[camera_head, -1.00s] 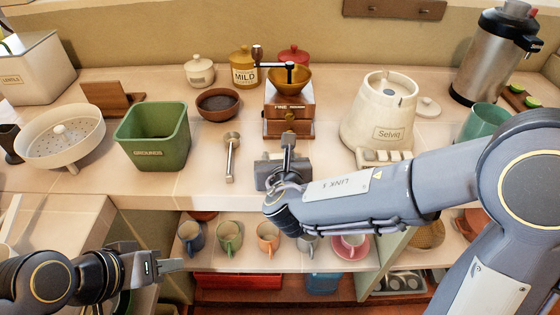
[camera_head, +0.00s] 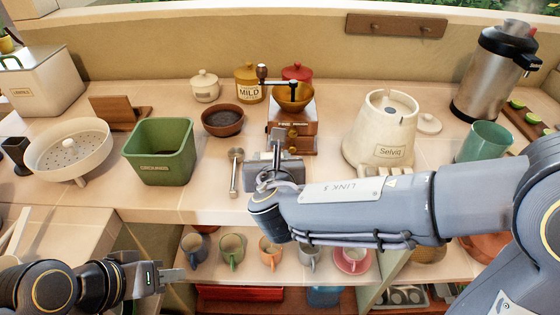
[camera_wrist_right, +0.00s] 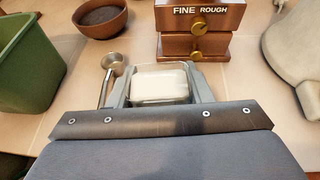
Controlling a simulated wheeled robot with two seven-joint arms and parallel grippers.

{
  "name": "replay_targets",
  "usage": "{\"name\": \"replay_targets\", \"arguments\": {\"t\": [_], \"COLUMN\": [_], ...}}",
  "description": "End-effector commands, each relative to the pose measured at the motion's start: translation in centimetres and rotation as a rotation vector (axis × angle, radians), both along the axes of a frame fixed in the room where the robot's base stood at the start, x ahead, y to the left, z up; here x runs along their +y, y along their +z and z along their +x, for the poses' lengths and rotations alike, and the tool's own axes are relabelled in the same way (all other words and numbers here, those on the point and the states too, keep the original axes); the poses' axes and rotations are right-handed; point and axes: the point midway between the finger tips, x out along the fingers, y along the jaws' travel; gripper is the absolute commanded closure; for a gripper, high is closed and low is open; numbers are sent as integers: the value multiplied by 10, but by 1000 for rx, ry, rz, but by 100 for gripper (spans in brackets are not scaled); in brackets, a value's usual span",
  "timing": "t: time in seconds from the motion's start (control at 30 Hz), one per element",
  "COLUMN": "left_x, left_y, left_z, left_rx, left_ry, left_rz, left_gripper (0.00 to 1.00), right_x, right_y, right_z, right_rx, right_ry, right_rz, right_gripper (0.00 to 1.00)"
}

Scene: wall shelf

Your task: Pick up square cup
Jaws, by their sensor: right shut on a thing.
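A pale, square cup with rounded corners (camera_wrist_right: 160,86) sits between the two fingers of my right gripper (camera_wrist_right: 158,84) in the right wrist view. The fingers are shut on it, one at each side. In the head view my right gripper (camera_head: 277,150) is over the counter, just in front of the wooden grinder. There, the gripper and arm hide the cup. I cannot tell whether the cup touches the counter. My left gripper (camera_head: 172,276) is at the lower left, away from the cup, with its fingertips pointing right. Its finger gap is unclear.
The grinder (camera_head: 293,128) stands close beyond the right gripper. A metal scoop (camera_head: 235,172) lies to its left, near a green bin (camera_head: 162,152) and brown bowl (camera_head: 222,122). The Selviq appliance (camera_head: 380,130) is to the right. Several mugs stand on the shelf below (camera_head: 210,273).

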Motion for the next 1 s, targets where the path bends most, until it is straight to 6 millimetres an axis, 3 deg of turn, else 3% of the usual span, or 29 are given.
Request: {"name": "replay_targets", "arguments": {"t": [0.23, 0.7, 1.0], "left_x": [0, 0, 0], "left_y": [9, 11, 12], "left_z": [0, 0, 0], "left_rx": [0, 0, 0], "left_ry": [0, 0, 0], "left_rz": [0, 0, 0], "left_gripper": [64, 64, 64], "right_x": [21, 69, 87], "right_y": [32, 54, 63], "right_z": [-13, -44, -55], "right_rx": [-1, -1, -1], "right_ry": [2, 3, 0], "right_rz": [2, 0, 0], "right_gripper": [78, 78, 78]}}
